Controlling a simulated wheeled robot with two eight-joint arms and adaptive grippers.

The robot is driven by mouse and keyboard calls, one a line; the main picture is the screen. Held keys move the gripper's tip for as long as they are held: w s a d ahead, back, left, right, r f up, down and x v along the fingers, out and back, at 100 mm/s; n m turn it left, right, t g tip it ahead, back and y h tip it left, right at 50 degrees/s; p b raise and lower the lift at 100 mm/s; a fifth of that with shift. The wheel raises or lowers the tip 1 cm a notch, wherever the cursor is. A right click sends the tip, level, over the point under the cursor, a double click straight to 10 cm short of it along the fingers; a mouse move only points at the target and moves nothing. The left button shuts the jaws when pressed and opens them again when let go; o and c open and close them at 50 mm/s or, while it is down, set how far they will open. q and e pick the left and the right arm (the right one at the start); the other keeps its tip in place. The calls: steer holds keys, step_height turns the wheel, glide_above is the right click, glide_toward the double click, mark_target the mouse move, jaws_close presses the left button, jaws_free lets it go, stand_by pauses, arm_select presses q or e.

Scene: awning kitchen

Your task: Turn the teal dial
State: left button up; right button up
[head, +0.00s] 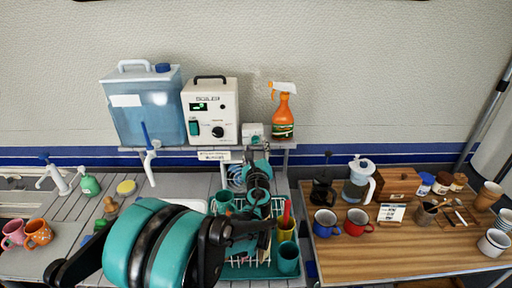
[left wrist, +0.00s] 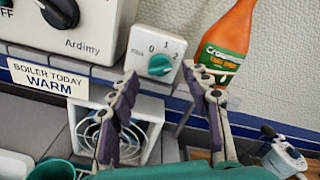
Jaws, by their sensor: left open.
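The teal dial (left wrist: 159,65) sits on the front of a small white box (left wrist: 154,50) marked 0, 1, 2. In the head view this small box (head: 253,131) stands on the shelf between the boiler and the orange spray bottle. My left gripper (left wrist: 160,73) is open and empty. In the left wrist view its two fingers lie to either side of and below the dial, and I see no contact. In the head view my left gripper (head: 256,160) is just below the box, and its fingers are hard to make out. My right gripper is not in view.
The white boiler (head: 211,112) and a blue water tank (head: 145,108) stand left of the box. The orange spray bottle (head: 283,112) stands close on its right. A white-framed fan or coil (left wrist: 112,135) is below the shelf. A teal dish rack (head: 262,270) is on the counter.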

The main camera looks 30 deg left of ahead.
arm_select(q)
steer(key=v, duration=1.1)
